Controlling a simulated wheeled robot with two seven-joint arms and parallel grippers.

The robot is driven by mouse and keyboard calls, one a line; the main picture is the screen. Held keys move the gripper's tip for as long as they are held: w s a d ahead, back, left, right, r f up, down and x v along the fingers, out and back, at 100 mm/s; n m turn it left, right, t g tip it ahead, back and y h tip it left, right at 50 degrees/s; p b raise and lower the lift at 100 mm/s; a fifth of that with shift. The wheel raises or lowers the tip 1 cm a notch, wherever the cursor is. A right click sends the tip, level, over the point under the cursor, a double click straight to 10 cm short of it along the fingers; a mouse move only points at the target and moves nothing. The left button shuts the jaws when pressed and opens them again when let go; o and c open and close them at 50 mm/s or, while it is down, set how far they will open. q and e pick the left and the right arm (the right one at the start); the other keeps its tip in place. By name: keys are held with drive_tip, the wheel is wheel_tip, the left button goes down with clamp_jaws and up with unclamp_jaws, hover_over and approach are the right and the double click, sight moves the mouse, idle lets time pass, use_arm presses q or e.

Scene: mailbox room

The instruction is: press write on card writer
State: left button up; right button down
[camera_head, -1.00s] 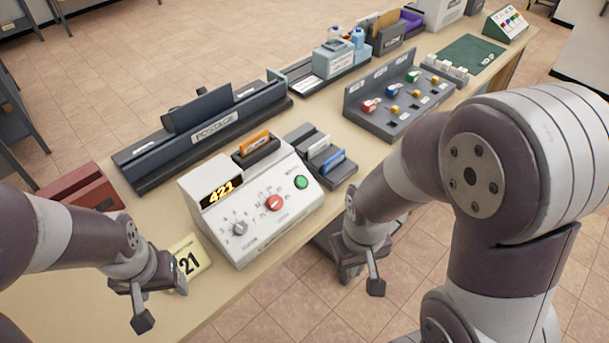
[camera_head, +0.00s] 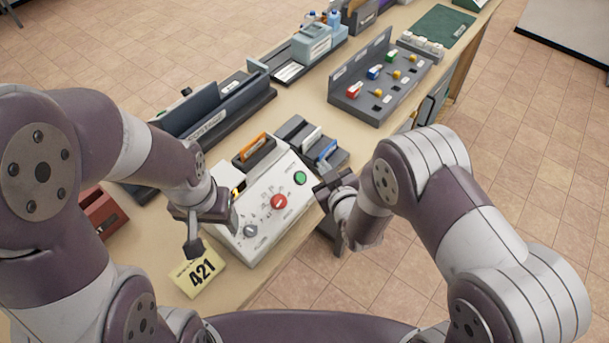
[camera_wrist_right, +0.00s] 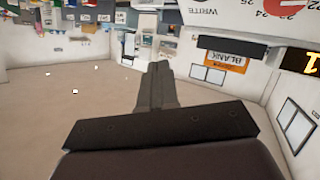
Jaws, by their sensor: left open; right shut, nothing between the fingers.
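The card writer (camera_head: 265,205) is a white console on the counter, with a grey dial, a red dial (camera_head: 279,202) and a green button (camera_head: 300,178). An orange card (camera_head: 252,146) stands in a dark slot at its back. In the right wrist view, the writer's "WRITE" label and the orange "BLANK" card (camera_wrist_right: 226,62) show upside down. My right gripper (camera_head: 322,190) is shut and empty, just right of the green button; I cannot tell if it touches the writer. My left gripper (camera_head: 212,232) is open at the writer's left end, partly hiding the display.
A yellow "421" card (camera_head: 198,272) lies on the counter, left of the writer. A rack of cards (camera_head: 318,148) stands behind it. A grey key board (camera_head: 378,85) with coloured tags is further right. A dark postage unit (camera_head: 215,110) and red box (camera_head: 103,212) are at left.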

sight(301, 177)
drive_tip(key=shift+w+a, duration=0.1)
drive_tip(key=a+f+b, duration=0.1)
drive_tip(key=f+b, duration=0.1)
drive_tip(key=w+a+f+b, duration=0.1)
drive_tip(key=f+b, duration=0.1)
drive_tip(key=w+a+f+b, duration=0.1)
drive_tip(key=f+b, duration=0.1)
drive_tip(key=shift+f, duration=0.15)
drive_tip(key=shift+w+a+f+b, duration=0.4)
drive_tip(key=shift+a+f+b, duration=0.15)
drive_tip(key=shift+b, duration=0.25)
idle(1.4)
drive_tip(key=shift+w+a+f+b, duration=0.1)
drive_tip(key=shift+w+f+b, duration=0.15)
drive_tip(key=shift+b, duration=0.2)
